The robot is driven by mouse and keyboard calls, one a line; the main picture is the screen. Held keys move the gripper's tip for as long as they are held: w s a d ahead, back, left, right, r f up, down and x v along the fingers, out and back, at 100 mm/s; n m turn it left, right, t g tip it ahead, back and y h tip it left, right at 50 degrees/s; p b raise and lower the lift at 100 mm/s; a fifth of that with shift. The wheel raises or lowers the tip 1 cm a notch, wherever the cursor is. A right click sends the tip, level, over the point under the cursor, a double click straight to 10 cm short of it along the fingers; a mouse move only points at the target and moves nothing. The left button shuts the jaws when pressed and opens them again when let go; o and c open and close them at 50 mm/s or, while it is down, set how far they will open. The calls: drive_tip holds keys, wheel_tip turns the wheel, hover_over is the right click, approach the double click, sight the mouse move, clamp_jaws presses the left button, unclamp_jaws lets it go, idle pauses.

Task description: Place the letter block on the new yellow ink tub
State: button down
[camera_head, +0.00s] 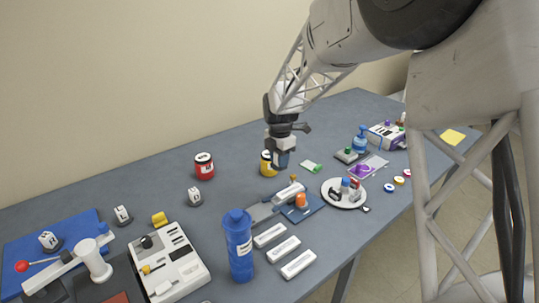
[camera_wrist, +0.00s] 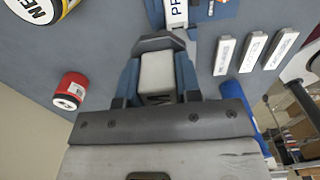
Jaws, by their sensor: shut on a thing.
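My gripper (camera_head: 281,160) is shut on the letter block, a whitish block (camera_wrist: 157,72) with dark marks and a dark grey end, held between the blue fingers (camera_wrist: 158,80) in the wrist view. The block can hardly be made out in the head view. The yellow ink tub (camera_head: 268,165) stands on the table just left of my gripper and partly behind it. In the wrist view the tub (camera_wrist: 37,10) is at the top left, with a white lid and a label reading "NE...". The block is apart from the tub.
A red tub (camera_head: 204,166) stands left of the yellow one. A blue bottle (camera_head: 239,246), white strips (camera_head: 284,249) and a round tray (camera_head: 344,204) are in front. Bare table lies between the tubs.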

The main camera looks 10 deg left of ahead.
approach(269, 163)
drive_tip(key=w, duration=0.3)
drive_tip(key=shift+w+a+f, duration=0.15)
drive_tip(key=shift+w+f, duration=0.15)
drive_tip(key=shift+f, duration=0.05)
idle(0.6)
drive_tip(key=shift+f, duration=1.75)
drive_tip(key=c, duration=1.3)
unclamp_jaws()
drive_tip(key=shift+f, duration=0.2)
drive_tip(key=o, duration=0.5)
drive_tip(key=shift+r, duration=0.1)
